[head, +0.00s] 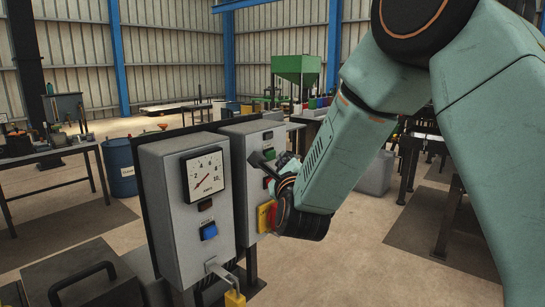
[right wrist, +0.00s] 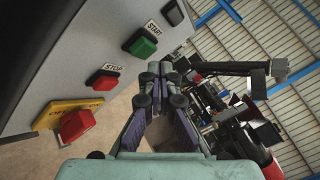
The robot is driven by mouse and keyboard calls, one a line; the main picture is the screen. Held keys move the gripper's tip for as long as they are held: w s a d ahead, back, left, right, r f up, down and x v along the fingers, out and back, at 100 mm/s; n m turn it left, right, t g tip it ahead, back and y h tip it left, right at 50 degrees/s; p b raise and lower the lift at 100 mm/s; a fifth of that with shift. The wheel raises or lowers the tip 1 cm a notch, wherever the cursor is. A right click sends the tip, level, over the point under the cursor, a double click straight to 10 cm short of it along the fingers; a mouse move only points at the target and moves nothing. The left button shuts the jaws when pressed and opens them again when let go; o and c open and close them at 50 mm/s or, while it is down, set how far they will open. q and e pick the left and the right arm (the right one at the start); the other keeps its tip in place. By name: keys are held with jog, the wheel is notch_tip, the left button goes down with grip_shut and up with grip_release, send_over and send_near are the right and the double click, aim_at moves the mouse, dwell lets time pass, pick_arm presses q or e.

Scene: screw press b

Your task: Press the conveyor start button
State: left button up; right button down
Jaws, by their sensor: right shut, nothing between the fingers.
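The grey control box (head: 239,165) stands right of a gauge box in the head view. I cannot tell the exact gap. In the head view the right gripper (head: 262,162) is in front of the panel and partly hides the buttons. My left gripper is not in view.
The gauge box (head: 185,205) with a dial and blue switch (head: 209,231) stands close on the left. A blue barrel (head: 119,167) and workbench (head: 50,155) stand behind left. Open floor lies right of the boxes.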

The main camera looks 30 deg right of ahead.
jog(key=shift+w, duration=0.2)
jog(key=shift+w+a, duration=0.15)
jog(key=shift+w, duration=0.1)
jog(key=shift+w+a+b, duration=0.15)
jog(key=shift+w+b, duration=0.25)
dwell(0.7)
jog(key=shift+s, duration=0.2)
jog(key=shift+s+d, duration=0.35)
jog(key=shift+s, duration=0.3)
jog(key=shift+s, duration=0.1)
jog(key=shift+s+d+b, duration=0.15)
jog(key=shift+s+d, duration=0.15)
jog(key=shift+s, duration=0.45)
jog(key=shift+s+d+b, duration=0.2)
jog(key=shift+s+d, duration=0.15)
jog(key=shift+s, duration=0.35)
jog(key=shift+s+d+b, duration=0.15)
jog(key=shift+s+d, duration=0.15)
jog(key=shift+s, duration=0.45)
